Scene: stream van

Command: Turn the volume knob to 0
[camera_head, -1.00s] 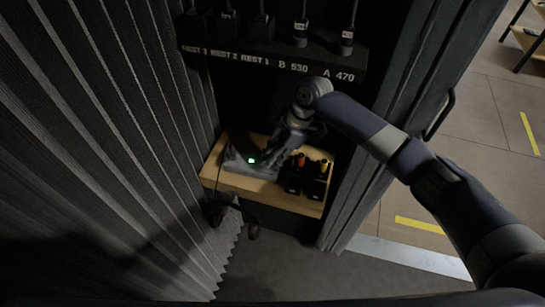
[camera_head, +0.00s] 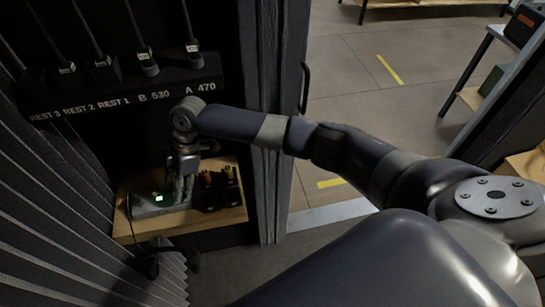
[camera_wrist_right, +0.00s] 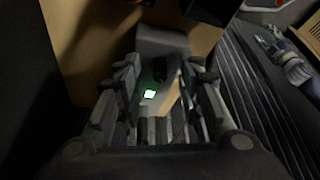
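A grey device with a lit green display (camera_head: 158,198) sits on the wooden shelf (camera_head: 230,217) in the head view. The same green display (camera_wrist_right: 149,94) shows between my fingers in the wrist view. My right gripper (camera_head: 181,190) points down over this device, close to its top. In the wrist view my right gripper (camera_wrist_right: 163,72) has its fingers apart, one on each side of the device. A small dark shape shows between them; I cannot tell for sure that it is the volume knob, nor whether a finger touches it.
Black holders with orange-topped items (camera_head: 218,185) stand just right of the device. A labelled rack (camera_head: 130,85) with several hanging microphones is above the shelf. Dark ribbed curtain (camera_head: 50,200) borders the left. A door edge with a handle (camera_head: 304,88) is to the right, with open floor beyond.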

